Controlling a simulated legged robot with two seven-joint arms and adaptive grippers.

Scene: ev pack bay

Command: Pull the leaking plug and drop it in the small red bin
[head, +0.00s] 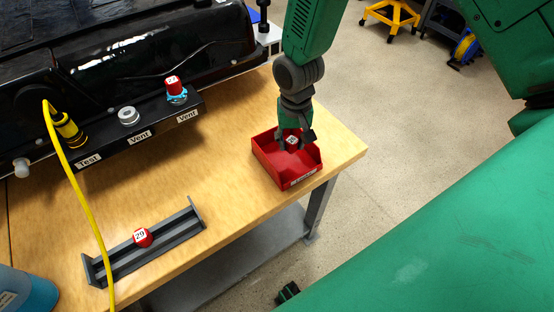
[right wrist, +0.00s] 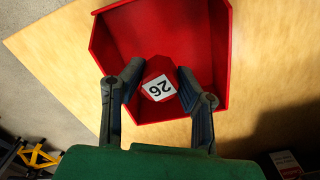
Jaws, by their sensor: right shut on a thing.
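A red plug marked 26 (right wrist: 158,83) is between the fingers of my right gripper (right wrist: 160,95), which is shut on it. In the head view my right gripper (head: 293,142) points down over the small red bin (head: 274,172), with the plug (head: 292,141) inside the bin's outline. I cannot tell how far the plug is above the bin floor. The bin (right wrist: 215,45) looks otherwise empty in the right wrist view. A middle port (head: 128,116) by a Vent label shows a bare grey ring. Another red-capped plug (head: 174,84) with a blue ring sits in the right Vent port. My left gripper is not seen.
A grey rack (head: 165,238) on the wooden table (head: 225,165) holds a red plug marked 29 (head: 141,237). A yellow cable (head: 82,195) runs from the Test port across the table. A blue container (head: 28,290) stands at the lower left. The bin is near the table's right corner.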

